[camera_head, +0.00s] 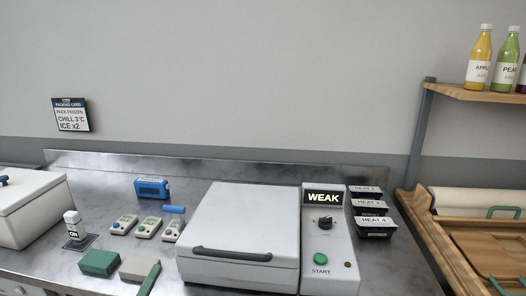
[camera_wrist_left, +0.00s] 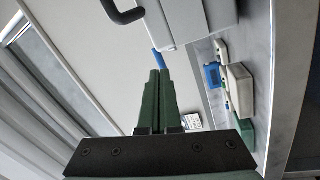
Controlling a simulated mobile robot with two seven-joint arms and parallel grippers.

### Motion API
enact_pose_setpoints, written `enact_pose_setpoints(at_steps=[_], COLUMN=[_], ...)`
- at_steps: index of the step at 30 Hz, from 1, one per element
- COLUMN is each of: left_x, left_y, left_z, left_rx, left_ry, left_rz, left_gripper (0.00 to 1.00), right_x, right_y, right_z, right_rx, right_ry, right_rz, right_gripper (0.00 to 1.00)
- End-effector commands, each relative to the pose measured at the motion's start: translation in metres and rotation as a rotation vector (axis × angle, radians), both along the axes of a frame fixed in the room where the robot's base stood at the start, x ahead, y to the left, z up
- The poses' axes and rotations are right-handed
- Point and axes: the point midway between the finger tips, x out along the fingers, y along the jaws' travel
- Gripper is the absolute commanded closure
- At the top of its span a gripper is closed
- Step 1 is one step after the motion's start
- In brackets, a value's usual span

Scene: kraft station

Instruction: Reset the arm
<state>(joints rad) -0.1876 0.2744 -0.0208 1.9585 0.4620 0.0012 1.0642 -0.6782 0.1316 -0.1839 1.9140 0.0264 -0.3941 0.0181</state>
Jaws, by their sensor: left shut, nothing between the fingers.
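My left gripper (camera_wrist_left: 158,74) is shut and empty in the left wrist view, its two green fingers side by side. In the head view, a green finger of the left gripper (camera_head: 150,276) shows at the bottom edge, in front of the beige block. The rest of that gripper is out of the picture. My right gripper is not in view.
A grey lidded machine (camera_head: 240,228) stands mid-counter beside a control panel (camera_head: 341,262) reading WEAK. Black HEAT packs (camera_head: 374,234), small devices (camera_head: 148,228), a blue box (camera_head: 152,188), a green block (camera_head: 99,262), a beige block (camera_head: 133,267) and a white box (camera_head: 28,210) surround it.

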Motion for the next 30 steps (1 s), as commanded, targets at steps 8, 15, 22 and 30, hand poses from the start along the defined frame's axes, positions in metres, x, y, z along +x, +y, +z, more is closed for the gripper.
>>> enact_pose_setpoints(at_steps=[8, 15, 22, 30], left_x=[-0.1, -0.193, -0.219, -0.218], left_y=[-0.056, -0.083, -0.089, -0.089], left_z=[-0.185, -0.269, -0.285, -0.285], left_rx=[0.746, 1.196, 1.316, 1.313], left_ry=[0.404, 0.558, 0.579, 0.577], left_rz=[-0.13, -0.367, -0.447, -0.445], left_gripper=[1.0, 1.0, 1.0, 1.0], right_x=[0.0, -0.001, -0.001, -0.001], right_y=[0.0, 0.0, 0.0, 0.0], right_z=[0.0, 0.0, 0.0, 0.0], right_rx=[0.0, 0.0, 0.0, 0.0], right_ry=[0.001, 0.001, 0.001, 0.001], right_rz=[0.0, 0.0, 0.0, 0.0], right_gripper=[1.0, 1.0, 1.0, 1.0])
